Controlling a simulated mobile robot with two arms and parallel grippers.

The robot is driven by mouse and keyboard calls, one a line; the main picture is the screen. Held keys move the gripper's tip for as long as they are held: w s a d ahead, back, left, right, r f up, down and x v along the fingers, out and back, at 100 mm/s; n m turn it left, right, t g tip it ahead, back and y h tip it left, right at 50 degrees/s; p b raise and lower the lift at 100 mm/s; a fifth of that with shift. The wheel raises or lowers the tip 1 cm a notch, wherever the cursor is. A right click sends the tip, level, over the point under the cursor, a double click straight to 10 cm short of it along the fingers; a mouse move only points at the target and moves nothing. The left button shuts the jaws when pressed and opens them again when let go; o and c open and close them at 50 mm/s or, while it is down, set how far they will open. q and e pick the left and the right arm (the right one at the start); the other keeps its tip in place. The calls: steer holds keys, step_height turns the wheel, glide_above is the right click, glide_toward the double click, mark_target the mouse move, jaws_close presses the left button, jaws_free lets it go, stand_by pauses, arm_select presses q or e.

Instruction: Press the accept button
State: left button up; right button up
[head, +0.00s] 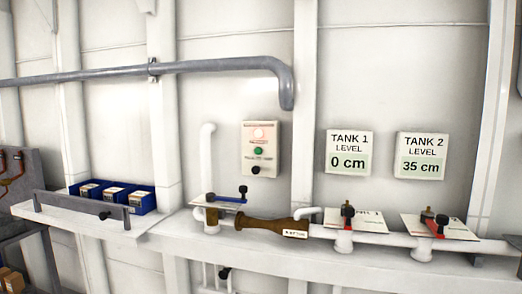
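A small pale control panel (261,160) hangs on the white wall near the middle of the head view. It carries a brightly lit reddish round light (259,133) at the top, a green round button or light (258,151) below it, and a black round knob or button (256,171) near its lower edge. The small lettering between them is too blurred to read surely, so I cannot tell which one is marked accept. Neither of my grippers shows in this view, and nothing covers the panel.
A white ledge (270,262) below carries pipes and valves with blue and red handles. Blue bins (113,196) stand on a shelf at left. A grey pipe (200,66) runs above. Signs read TANK 1 LEVEL 0 cm (349,153) and TANK 2 LEVEL 35 cm (421,155).

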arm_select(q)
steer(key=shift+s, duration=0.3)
